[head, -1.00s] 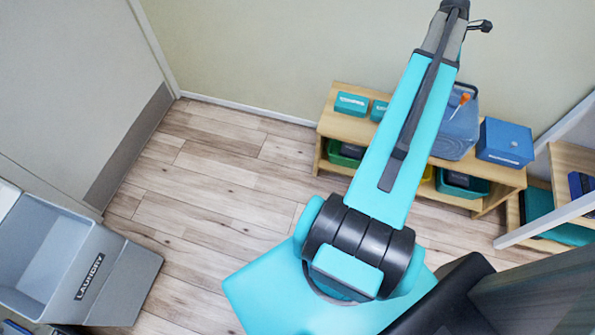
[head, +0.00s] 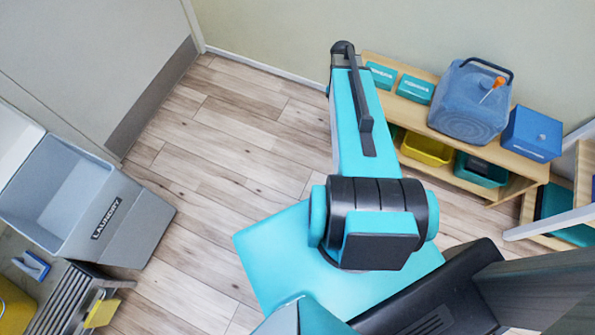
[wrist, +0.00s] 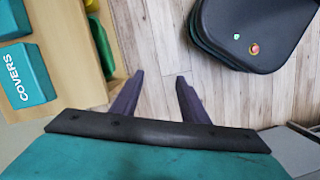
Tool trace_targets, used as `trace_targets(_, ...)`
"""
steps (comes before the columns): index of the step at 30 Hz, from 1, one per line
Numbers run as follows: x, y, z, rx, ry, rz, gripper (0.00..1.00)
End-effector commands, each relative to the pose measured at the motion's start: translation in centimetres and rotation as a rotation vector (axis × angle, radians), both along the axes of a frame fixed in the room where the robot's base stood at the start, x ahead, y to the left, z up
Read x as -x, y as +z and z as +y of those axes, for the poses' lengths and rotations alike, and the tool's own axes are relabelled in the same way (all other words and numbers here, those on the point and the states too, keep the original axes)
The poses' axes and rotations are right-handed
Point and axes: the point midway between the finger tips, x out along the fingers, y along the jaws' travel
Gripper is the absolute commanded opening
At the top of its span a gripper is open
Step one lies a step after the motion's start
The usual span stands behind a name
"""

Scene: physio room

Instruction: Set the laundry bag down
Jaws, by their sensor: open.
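The blue laundry bag (head: 470,105), with a dark handle loop and an orange tag, stands upright on top of the low wooden shelf in the head view. It is not visible in the wrist view. My gripper (wrist: 160,76) is open and empty in the wrist view, its two dark fingers apart over bare floor beside the shelf. In the head view my arm hides the gripper. The arm is left of the bag and apart from it in the picture.
The wooden shelf (head: 515,168) also holds teal boxes (head: 415,89), a blue box (head: 532,133) and a yellow bin (head: 426,148). A grey bin marked LAUNDRY (head: 140,226) stands at left, its visible inside empty. The wood floor (head: 215,150) between is clear.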

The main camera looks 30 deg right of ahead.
Motion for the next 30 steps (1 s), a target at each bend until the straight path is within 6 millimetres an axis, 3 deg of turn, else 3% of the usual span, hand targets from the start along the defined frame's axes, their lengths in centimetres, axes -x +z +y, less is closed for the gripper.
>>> trace_targets(1,0.6,-1.1,2.5,-0.008,-0.010,0.015,0.41)
trace_targets(6,2.4,-4.1,9.1,-0.021,-0.072,0.056,0.41)
trace_targets(11,5.0,-6.5,14.8,-0.020,-0.129,0.102,0.41)
trace_targets(18,10.4,-9.4,22.1,0.005,-0.219,0.182,0.41)
trace_targets(24,15.0,-10.9,26.2,0.043,-0.287,0.239,0.41)
trace_targets(30,17.3,-11.5,27.8,0.068,-0.322,0.264,0.41)
